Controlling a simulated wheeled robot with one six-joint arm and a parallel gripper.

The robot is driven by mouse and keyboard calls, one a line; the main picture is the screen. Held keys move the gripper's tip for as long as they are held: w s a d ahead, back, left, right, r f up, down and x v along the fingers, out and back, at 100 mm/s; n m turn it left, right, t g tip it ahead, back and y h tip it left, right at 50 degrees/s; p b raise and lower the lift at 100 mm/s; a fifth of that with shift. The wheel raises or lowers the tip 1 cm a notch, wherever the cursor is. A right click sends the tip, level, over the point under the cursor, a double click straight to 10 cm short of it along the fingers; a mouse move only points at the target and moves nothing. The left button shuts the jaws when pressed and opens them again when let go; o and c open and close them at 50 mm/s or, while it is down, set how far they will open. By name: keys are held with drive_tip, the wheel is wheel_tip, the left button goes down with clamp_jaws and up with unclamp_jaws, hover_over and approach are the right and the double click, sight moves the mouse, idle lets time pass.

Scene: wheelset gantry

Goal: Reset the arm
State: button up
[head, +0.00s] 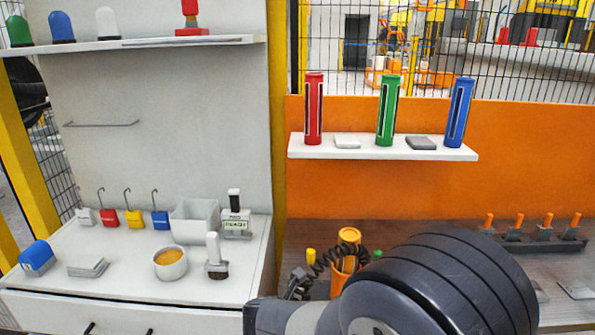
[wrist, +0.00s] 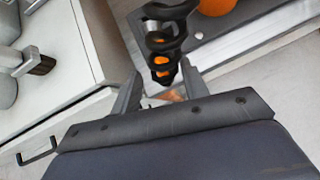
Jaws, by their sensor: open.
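My arm (head: 430,290) fills the lower right of the head view as a dark, ribbed, rounded shape. My gripper (wrist: 160,72) shows in the wrist view with its two grey fingers apart. A black coiled piece (wrist: 162,42) with orange showing in it appears between and beyond the fingertips. I cannot tell whether it touches them. In the head view a black coiled cord (head: 345,254) runs in front of an orange cup (head: 341,282) beside my arm. The fingertips are not clear in the head view.
A white cabinet (head: 120,300) at left carries padlocks, a white bin (head: 195,221), a bowl (head: 170,263) and a brush (head: 215,257). A wall shelf (head: 380,149) holds red, green and blue tubes. A rack (head: 540,238) of orange-handled tools stands at right.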

drive_tip(key=x, duration=0.6)
drive_tip(key=shift+d+f, duration=0.1)
drive_tip(key=shift+f, duration=0.05)
wheel_tip(320, 180, up, 10)
drive_tip(key=p, duration=0.3)
wheel_tip(320, 180, down, 10)
drive_tip(key=b, duration=0.3)
drive_tip(key=shift+b, duration=0.35)
drive_tip(key=s+a+r+m+p, duration=0.1)
drive_tip(key=s+r, duration=0.5)
drive_tip(key=r, duration=0.2)
drive_tip(key=shift+s+m, duration=0.25)
drive_tip(key=shift+m, duration=0.15)
